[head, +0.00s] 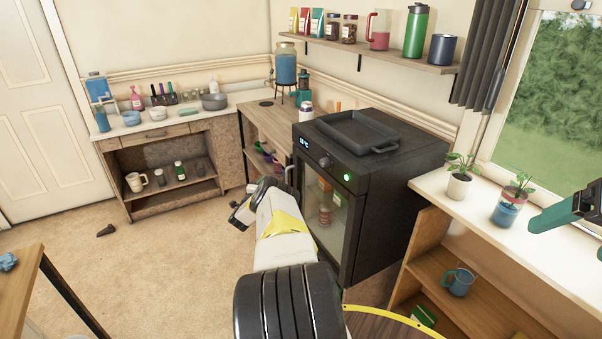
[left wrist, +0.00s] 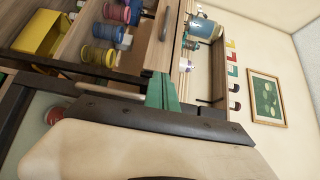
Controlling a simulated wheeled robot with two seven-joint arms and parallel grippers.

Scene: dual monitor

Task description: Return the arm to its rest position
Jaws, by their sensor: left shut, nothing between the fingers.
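My right gripper (head: 566,236) is at the right edge, partly cut off, above the white counter. Its teal fingers show apart with nothing seen between them.
The black appliance (head: 375,160) carries a dark tray (head: 357,130). Two potted plants (head: 460,185) stand on the white counter (head: 480,205), near my right gripper. A blue mug (head: 458,282) sits on the shelf below. The carpet (head: 170,260) at left is largely clear.

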